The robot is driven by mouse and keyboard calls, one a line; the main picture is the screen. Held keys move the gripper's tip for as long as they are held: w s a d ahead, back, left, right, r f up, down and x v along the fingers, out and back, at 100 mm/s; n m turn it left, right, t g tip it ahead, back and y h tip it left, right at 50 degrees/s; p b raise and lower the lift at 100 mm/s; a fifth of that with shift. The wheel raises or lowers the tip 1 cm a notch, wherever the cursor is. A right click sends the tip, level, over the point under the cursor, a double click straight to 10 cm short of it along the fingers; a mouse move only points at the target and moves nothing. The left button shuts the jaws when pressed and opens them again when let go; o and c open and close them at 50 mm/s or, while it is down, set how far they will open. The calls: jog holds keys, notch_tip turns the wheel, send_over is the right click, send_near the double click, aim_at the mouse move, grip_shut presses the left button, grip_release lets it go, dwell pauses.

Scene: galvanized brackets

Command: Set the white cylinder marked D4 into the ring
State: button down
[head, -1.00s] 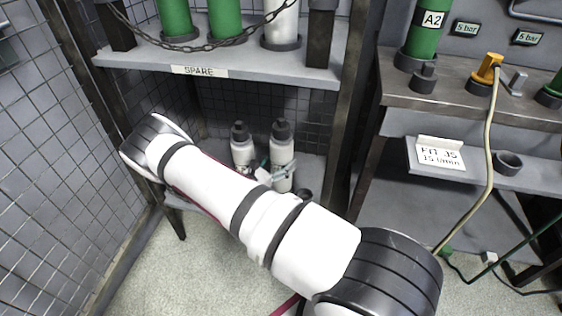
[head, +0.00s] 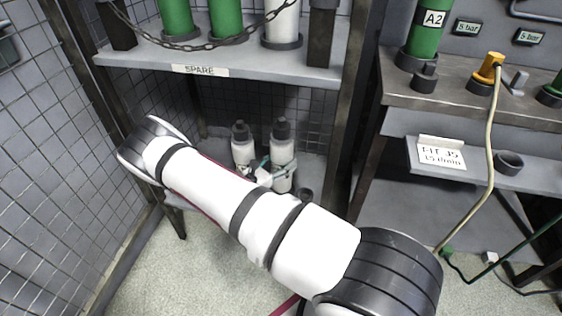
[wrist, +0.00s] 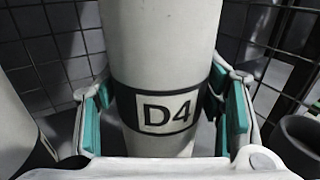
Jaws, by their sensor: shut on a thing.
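The white cylinder marked D4 (wrist: 165,55) stands between my gripper's teal-padded fingers (wrist: 165,112) in the wrist view, with its black label band facing me. In the head view it appears to be the right one of two white, dark-topped cylinders (head: 283,152) on the lower shelf. My gripper (head: 266,174) is shut on it, low on its body. It looks upright; whether its base touches the shelf is hidden. A dark, empty ring (head: 508,162) sits on the right bench's lower shelf. Another dark ring (head: 305,194) stands just right of D4, also in the wrist view (wrist: 298,145).
A second white cylinder (head: 243,145) stands close left of D4. The SPARE shelf (head: 120,58) hangs above, with a mesh wall behind. A dark post (head: 345,140) separates this rack from the right bench. A card (head: 441,153) and a hanging hose (head: 490,150) flank the bench ring.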

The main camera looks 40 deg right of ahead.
jog(key=shift+f+b, duration=1.05)
jog(key=shift+f, duration=0.25)
jog(key=shift+c, duration=1.9)
grip_release()
jog(key=shift+f, duration=0.1)
jog(key=a, duration=0.4)
jog(key=s+a, duration=0.1)
jog(key=a, duration=0.3)
jog(key=s+a, duration=0.1)
jog(key=a, duration=0.2)
jog(key=shift+a, duration=0.4)
